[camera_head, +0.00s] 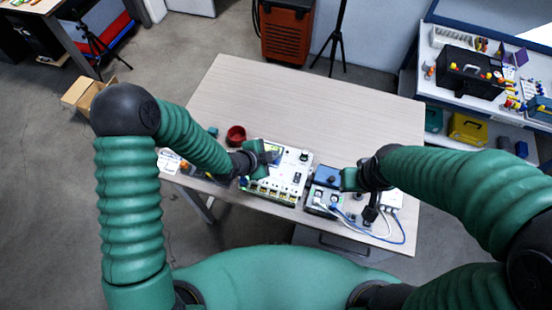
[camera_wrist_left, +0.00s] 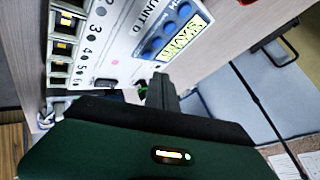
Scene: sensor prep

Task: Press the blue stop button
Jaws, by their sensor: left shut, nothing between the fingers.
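A white panel (camera_head: 291,166) marked "UNIT D" lies on the table; it also fills the upper left of the left wrist view (camera_wrist_left: 110,55). A group of round blue parts (camera_wrist_left: 165,38) sits beside a yellow-green label on it; I cannot tell which one is the stop button. My left gripper (camera_head: 268,157) is over the left part of the panel, shut and empty. Its dark fingers (camera_wrist_left: 158,92) show near the panel edge in the left wrist view; contact is unclear. My right gripper (camera_head: 348,179) is beside a blue-topped box (camera_head: 327,177), its fingers too unclear to judge.
A red cup (camera_head: 236,134) stands on the table (camera_head: 300,105) left of the panel. White and blue cables (camera_head: 385,238) hang near the front right edge. The back of the table is clear. A toolbox (camera_head: 470,75) stands on a side bench at the right.

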